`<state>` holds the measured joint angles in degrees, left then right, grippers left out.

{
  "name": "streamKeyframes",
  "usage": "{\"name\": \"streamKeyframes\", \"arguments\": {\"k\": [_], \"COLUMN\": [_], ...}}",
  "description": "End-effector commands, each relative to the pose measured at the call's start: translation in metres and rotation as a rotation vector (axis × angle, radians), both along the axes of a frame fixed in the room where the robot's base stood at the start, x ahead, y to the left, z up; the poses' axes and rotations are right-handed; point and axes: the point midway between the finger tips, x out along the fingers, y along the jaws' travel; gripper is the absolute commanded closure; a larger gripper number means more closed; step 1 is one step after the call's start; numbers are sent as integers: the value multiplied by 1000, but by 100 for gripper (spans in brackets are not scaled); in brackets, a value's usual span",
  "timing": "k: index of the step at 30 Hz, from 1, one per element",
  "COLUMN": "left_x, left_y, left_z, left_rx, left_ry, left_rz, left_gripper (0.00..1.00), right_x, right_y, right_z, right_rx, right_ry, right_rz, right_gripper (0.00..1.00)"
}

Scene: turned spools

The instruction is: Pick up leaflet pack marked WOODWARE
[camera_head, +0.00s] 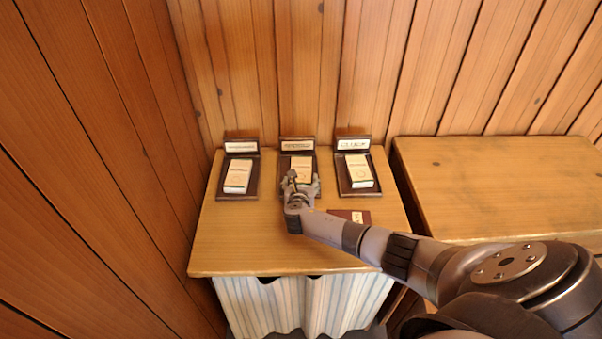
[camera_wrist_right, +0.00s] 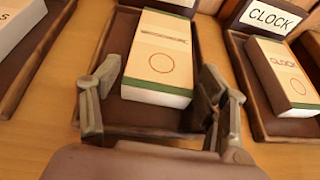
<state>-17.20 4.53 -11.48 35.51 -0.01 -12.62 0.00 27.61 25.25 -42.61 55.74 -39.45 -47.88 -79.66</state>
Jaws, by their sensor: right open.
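Three cream leaflet packs lie in dark trays on the wooden table (camera_head: 240,255). My right gripper (camera_head: 302,185) is open at the middle tray (camera_head: 284,170). In the right wrist view, its fingers (camera_wrist_right: 155,105) stand either side of the near end of the middle pack (camera_wrist_right: 160,60), with nothing gripped. That pack has green ends, a circle and a line of print too small to read; it also shows in the head view (camera_head: 302,165). The right pack (camera_wrist_right: 285,72) reads CLOCK. The left pack (camera_head: 238,176) has print too small to read. My left gripper is not in view.
Each tray has a label plate at its back; the right plate (camera_wrist_right: 270,17) reads CLOCK. A dark red flat item (camera_head: 350,216) lies on the table beside my right forearm. A second wooden table (camera_head: 500,180) stands to the right. Plank walls close off the back and left.

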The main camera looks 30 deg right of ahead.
Motion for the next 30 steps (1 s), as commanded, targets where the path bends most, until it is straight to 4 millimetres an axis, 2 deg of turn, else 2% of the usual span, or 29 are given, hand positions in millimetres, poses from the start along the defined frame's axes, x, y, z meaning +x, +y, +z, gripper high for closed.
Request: {"name": "streamKeyframes", "arguments": {"k": [4,23,30], "left_x": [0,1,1], "left_y": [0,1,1], "left_z": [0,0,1], "left_rx": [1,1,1], "left_ry": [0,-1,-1], "left_rz": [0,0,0], "left_gripper": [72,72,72], "right_x": [0,0,0], "right_y": [0,0,0], "right_z": [0,0,1], "right_rx": [0,1,0], "right_ry": [0,0,-1], "right_rz": [0,0,0], "right_gripper": [32,74,74]}}
